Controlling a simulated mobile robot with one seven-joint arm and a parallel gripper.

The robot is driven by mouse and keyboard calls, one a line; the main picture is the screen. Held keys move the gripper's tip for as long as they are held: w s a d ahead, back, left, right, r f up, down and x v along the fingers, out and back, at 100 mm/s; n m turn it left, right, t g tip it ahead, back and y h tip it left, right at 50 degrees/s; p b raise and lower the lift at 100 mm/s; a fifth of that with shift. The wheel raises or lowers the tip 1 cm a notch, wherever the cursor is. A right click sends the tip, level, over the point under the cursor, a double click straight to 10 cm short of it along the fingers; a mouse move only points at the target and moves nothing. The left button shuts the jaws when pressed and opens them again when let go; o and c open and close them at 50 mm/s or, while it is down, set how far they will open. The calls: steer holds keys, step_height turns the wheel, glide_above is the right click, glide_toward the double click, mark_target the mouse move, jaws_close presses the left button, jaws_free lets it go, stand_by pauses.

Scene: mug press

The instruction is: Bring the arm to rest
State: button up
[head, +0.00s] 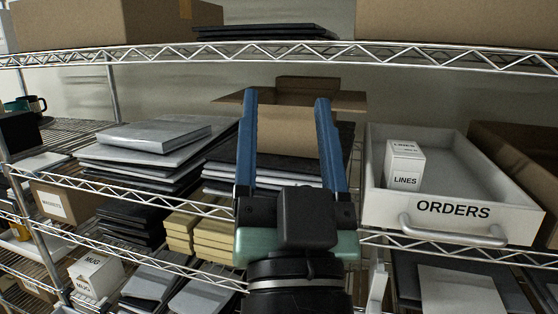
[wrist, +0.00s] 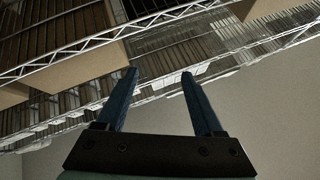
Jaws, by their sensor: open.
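My gripper (head: 288,99) is in the middle of the head view, raised in front of the shelves with its two blue fingers pointing up. The fingers are apart and nothing is between them. In the wrist view my gripper (wrist: 160,74) also shows open and empty, with wire shelving beyond the fingertips. The gripper covers part of the middle shelf and of the stack of dark flat items behind it. I cannot tell from these frames whether the fingers touch anything.
A white ORDERS drawer (head: 430,206) holding a white LINES box (head: 404,165) is right of my gripper. Grey flat packets (head: 155,135) lie to the left. An open cardboard box (head: 300,128) is behind the fingers. The upper shelf edge (head: 280,48) runs above the fingertips.

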steer(key=s+r+n+t, duration=0.2)
steer(key=s+r, duration=0.5)
steer(key=r, duration=0.4)
step_height(320, 180, up, 20)
steer(key=w+p, duration=0.1)
steer(key=p, duration=2)
steer(key=shift+a+f, duration=0.25)
steer(key=shift+a, duration=0.2)
